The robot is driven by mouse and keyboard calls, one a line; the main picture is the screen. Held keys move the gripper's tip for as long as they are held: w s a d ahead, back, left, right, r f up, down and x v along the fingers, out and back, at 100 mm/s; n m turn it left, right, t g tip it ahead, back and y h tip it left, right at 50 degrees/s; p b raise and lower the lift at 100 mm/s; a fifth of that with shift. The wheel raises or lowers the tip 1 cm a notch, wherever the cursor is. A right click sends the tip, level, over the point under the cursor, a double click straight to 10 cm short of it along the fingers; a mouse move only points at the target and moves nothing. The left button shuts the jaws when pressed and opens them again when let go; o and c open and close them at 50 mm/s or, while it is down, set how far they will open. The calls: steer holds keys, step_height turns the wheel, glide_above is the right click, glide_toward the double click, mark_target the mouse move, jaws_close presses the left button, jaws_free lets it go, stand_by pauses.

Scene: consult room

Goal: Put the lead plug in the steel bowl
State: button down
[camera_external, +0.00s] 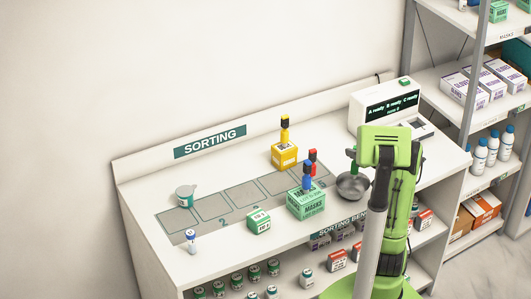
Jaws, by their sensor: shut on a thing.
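The steel bowl (353,187) stands on the white bench, right of the boxes, its right side partly behind my arm. My gripper (351,153) shows only as a small dark part at the left edge of my green arm, just above the bowl. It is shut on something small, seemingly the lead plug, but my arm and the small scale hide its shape. I cannot tell whether it touches the bowl. No separate lead plug can be clearly made out on the bench.
A yellow box (284,156) and a green masks box (306,204) carry upright, dark-topped coloured pieces left of the bowl. A display unit (387,105) stands behind it. Bench squares between are bare.

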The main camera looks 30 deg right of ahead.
step_height(320, 180, down, 7)
steer(key=b, duration=0.3)
steer(key=shift+r+b, duration=0.2)
steer(key=shift+b, duration=0.1)
steer(key=c, duration=0.6)
jaws_free()
steer(key=shift+c, duration=0.2)
steer(key=s+b, duration=0.6)
steer(key=s, duration=0.3)
steer(key=shift+s, duration=0.15)
